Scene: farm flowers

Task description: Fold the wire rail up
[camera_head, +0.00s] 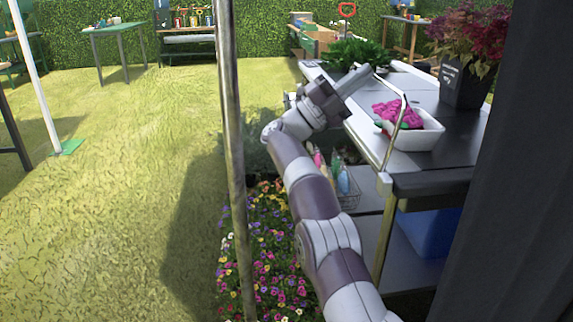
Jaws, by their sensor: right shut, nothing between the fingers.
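The wire rail (398,128) is a thin pale metal bar along the left side of the grey-topped table (450,148). One leg rises from the table's front left corner, leaning right, and the top bar runs back toward my right gripper. My right gripper (358,78) is at the far part of the rail, above the table's left edge. It is shut with nothing between its fingers. I cannot tell whether it touches the rail. The far end of the rail is hidden behind the gripper. My left gripper is not in view.
A white tray (417,138) with pink gloves (392,112) stands on the table beside the rail. A dark planter (463,86) and a leafy plant (352,52) stand farther back. Flowers (270,245) grow left of the table.

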